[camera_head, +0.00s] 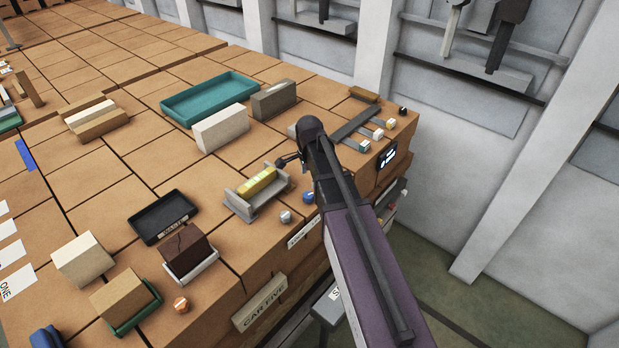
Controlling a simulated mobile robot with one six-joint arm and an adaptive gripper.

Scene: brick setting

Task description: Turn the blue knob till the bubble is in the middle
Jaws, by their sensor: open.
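A grey cradle (243,206) holds a yellow level vial (257,182) near the table's front edge. The vial shows lighter and darker bands, but I cannot make out exactly where the bubble sits. A small knob with blue on it (308,197) is to the right of the cradle, close beside my arm. A grey-blue knob (286,216) is just in front of the cradle. My gripper (284,162) is open, small and dark, above and beside the vial's far right end. It appears empty; my wrist partly hides its fingers, and I cannot tell whether it touches anything.
Several small coloured knobs stand by grey bars (357,124) at the right. A white brick (221,128), a grey brick (274,99) and a teal tray (211,98) are behind. A black tray (162,217) and dark brick (187,250) are at left. An orange knob (181,304) is in front.

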